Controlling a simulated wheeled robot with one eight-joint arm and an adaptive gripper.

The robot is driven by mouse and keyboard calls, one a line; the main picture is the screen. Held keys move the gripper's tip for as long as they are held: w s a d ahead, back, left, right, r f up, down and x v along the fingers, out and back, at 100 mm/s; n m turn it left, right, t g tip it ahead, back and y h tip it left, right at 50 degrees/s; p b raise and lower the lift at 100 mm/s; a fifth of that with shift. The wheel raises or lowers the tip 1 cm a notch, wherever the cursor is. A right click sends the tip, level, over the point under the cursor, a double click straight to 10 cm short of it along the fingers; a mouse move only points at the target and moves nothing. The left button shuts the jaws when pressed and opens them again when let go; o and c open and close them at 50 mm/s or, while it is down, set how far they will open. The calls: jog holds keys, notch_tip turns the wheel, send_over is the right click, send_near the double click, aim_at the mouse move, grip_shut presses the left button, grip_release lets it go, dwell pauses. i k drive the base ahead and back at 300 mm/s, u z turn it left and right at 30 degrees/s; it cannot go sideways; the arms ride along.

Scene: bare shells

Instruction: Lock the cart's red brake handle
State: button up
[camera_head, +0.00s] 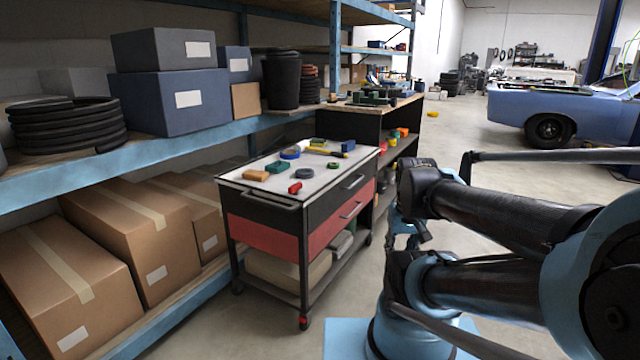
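The cart (233,190) stands left of centre, with a pale top, a black upper drawer, a red lower drawer and a bottom shelf. A small red part (303,321) shows at its front caster; it looks like the brake handle, but is too small to tell its position. My arm reaches in from the right. My gripper (408,238) seems to be the dark and blue end part right of the cart, apart from it. Its fingers are too small and partly hidden by my arm to tell whether they are open.
On the cart top lie a red block (295,188), an orange block (256,176), blue tape (290,153) and other small items. Shelving with cardboard boxes (130,235) runs close along the left. A dark workbench (350,128) stands behind the cart. Floor is clear before the cart.

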aim_at(293, 189)
jog(key=z, duration=0.1)
jog(key=i, duration=0.55)
jog(key=u, duration=0.95)
